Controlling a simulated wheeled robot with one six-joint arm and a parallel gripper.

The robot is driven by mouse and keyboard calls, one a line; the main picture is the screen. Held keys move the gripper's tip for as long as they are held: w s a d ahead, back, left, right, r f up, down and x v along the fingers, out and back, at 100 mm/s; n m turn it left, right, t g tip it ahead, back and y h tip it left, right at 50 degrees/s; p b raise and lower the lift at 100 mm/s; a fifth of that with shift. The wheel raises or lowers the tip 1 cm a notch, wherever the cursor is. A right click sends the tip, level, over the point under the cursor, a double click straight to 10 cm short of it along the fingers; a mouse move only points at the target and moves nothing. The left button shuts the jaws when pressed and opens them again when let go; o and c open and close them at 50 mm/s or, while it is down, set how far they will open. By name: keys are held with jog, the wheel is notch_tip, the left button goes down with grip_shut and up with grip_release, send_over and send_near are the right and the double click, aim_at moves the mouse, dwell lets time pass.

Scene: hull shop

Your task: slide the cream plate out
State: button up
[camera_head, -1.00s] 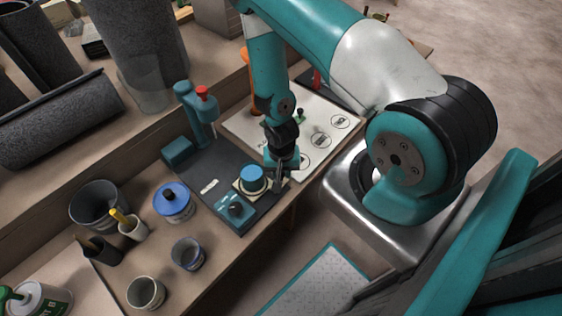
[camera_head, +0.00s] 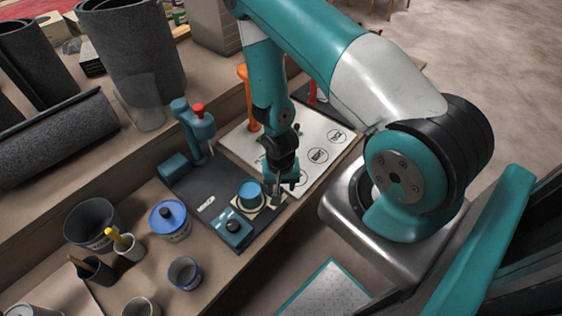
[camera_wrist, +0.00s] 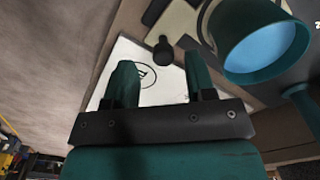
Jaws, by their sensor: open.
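The cream plate (camera_head: 266,206) lies on the dark base of the bench fixture, partly under a teal cylinder with a blue top (camera_head: 249,192). In the wrist view the plate (camera_wrist: 177,18) shows at the top with a dark knob (camera_wrist: 163,50) at its near end, and the teal cylinder (camera_wrist: 262,45) is to its right. My gripper (camera_head: 278,196) points down at the plate's right edge, beside the cylinder. In the wrist view my gripper's fingers (camera_wrist: 160,80) are apart with nothing gripped between them; the knob lies beyond them. The head view partly hides the plate's right end behind the gripper.
A teal press with a red knob (camera_head: 198,125) stands behind the cylinder, and a teal box with a dark knob (camera_head: 232,228) stands in front. A white board with round marks (camera_head: 318,155) lies behind my gripper. A blue-lidded tin (camera_head: 170,221) and several cups are at left.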

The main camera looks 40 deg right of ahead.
notch_tip(320, 180, up, 15)
dwell(0.8)
jog(key=a+r+n+y, duration=0.3)
jog(key=a+r+n, duration=0.3)
jog(key=a+r, duration=0.7)
jog(key=s+a+r+n+y, duration=0.1)
jog(key=s+a+r+n, duration=0.3)
jog(key=s+r+n, duration=0.4)
notch_tip(320, 180, up, 6)
jog(key=shift+s+f+n, duration=0.25)
jog(key=shift+s+n, duration=0.15)
jog(key=shift+s, duration=0.6)
jog(key=shift+a, duration=0.1)
